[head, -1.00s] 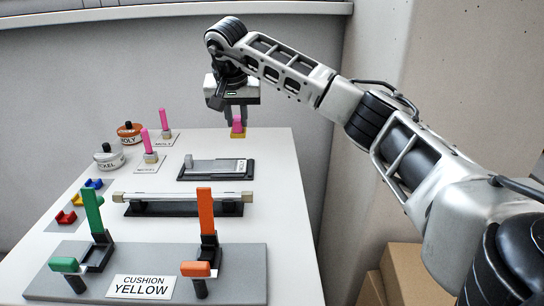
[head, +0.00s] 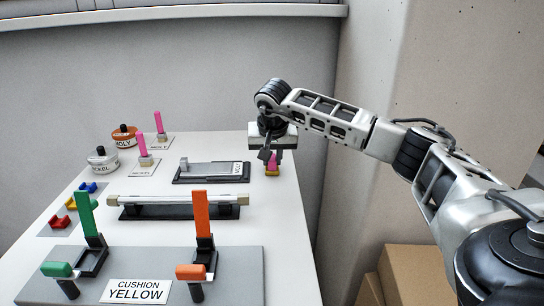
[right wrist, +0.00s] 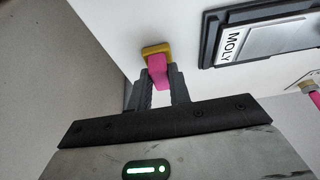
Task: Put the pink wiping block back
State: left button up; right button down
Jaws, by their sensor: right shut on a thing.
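The pink wiping block (head: 272,160) has a yellow underside and is gripped in my right gripper (head: 273,156). It appears over the right part of the white table, near its right edge. I cannot tell whether its yellow base touches the tabletop. In the right wrist view the pink block (right wrist: 158,70) sits between the two dark fingers of the right gripper (right wrist: 158,84), with its yellow end (right wrist: 156,50) beyond the fingertips. My left gripper is not in view.
A black tray (head: 240,179) with a MOLY label lies left of the block. Pink-handled pieces (head: 160,124) and (head: 142,148) stand on label cards beside MOLY and NICKEL pots (head: 124,139). A rod lies on a black holder (head: 140,212). Green and orange levers (head: 204,218) stand in front.

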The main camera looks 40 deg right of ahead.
jog(key=shift+f, duration=0.1)
jog(key=c, duration=1.3)
grip_release()
pick_arm(q)
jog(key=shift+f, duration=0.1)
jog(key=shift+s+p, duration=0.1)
jog(key=shift+p, duration=0.25)
pick_arm(e)
jog(key=v, duration=1.2)
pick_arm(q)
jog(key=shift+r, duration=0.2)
pick_arm(e)
jog(key=shift+w+r, duration=0.1)
jog(key=shift+r, duration=0.2)
